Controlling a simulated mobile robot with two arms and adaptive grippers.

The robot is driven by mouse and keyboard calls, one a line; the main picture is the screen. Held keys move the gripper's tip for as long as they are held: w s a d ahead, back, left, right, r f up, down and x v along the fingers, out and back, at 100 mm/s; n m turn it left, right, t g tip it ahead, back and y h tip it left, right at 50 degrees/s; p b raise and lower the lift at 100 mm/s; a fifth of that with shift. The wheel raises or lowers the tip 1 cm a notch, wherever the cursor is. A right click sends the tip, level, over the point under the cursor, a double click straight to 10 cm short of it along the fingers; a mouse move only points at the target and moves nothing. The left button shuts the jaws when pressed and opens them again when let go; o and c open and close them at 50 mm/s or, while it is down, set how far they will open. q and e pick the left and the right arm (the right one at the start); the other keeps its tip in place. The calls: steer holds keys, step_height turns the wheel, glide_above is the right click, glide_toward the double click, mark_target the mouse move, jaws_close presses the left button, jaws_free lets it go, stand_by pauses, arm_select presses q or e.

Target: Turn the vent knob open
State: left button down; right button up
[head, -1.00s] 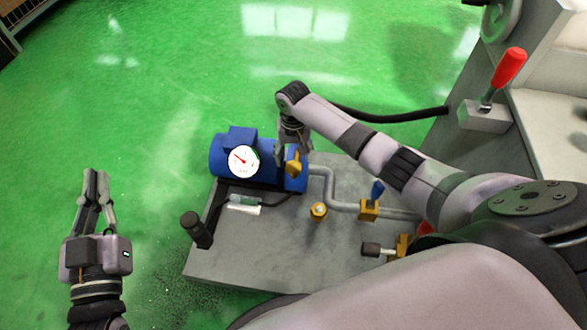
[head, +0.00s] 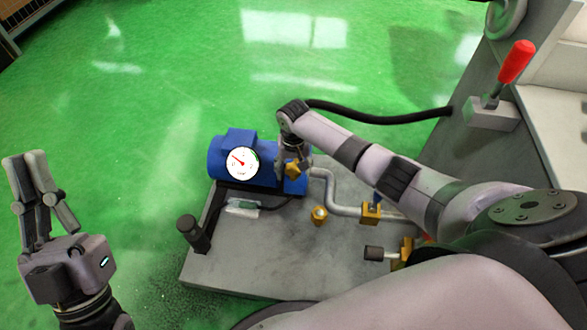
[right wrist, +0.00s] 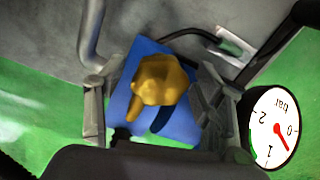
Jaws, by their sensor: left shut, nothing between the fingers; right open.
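A yellow knob (head: 293,170), which I take for the vent knob, sits at the right end of the blue pump unit (head: 230,171). My right gripper (head: 290,162) is over it, pointing down, and partly covers it. In the right wrist view the knob (right wrist: 160,82) is between the two open fingers, with visible gaps on both sides. A white gauge with a red needle (head: 242,163) is beside it; it also shows in the right wrist view (right wrist: 275,127). My left gripper (head: 27,157) is shut and empty over the green floor at the left.
A grey base plate (head: 240,264) carries the unit, a bent grey pipe (head: 331,190), another yellow fitting (head: 319,214), a yellow valve (head: 371,212) and a black post (head: 193,234). A red-handled lever (head: 517,61) is on the machine at the right. Green floor at the left is clear.

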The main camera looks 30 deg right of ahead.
steer(key=shift+c, duration=0.4)
steer(key=c, duration=1.1)
steer(key=shift+o, duration=0.2)
